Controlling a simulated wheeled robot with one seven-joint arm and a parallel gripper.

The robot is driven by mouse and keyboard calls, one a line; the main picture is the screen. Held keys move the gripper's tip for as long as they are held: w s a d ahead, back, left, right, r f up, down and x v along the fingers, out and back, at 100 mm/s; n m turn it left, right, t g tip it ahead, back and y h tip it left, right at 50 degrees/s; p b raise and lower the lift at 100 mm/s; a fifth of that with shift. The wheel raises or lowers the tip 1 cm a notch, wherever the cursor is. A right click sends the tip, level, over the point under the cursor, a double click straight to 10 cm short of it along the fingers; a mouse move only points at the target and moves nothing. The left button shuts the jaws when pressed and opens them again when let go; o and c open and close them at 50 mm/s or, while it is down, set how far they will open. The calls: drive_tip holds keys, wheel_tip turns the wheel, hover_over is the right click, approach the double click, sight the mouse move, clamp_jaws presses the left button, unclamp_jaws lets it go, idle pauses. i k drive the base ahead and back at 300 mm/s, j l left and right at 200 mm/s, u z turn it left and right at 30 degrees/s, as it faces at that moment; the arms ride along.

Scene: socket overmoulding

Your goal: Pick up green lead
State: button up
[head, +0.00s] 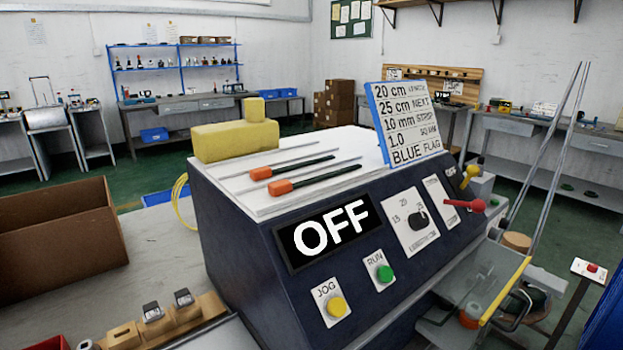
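I cannot make out a green lead in the head view. A dark blue machine (232,240) stands in the middle, with a sign reading OFF (326,232) on its sloped front. Two dark rods with orange ends (300,182) lie on its white top, beside thin grey rods. A loop of yellow lead (180,197) hangs at the machine's left side. My gripper is not in view.
A brown open box (62,243) stands on the grey bench at left. Wooden blocks holding small dark-topped parts (152,312) are at the front left. A yellow block (235,141) and a blue-edged text board (405,125) stand on the machine. A yellow-edged clear guard (490,285) is at right.

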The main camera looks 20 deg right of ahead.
sight(283, 187)
drive_tip(key=i+u, duration=0.25)
drive_tip(key=u, duration=0.15)
drive_tip(key=i+l+u, duration=0.15)
drive_tip(key=u, duration=0.3)
drive_tip(key=i+l+u, duration=0.1)
drive_tip(key=l+u, duration=0.25)
drive_tip(key=l, duration=0.25)
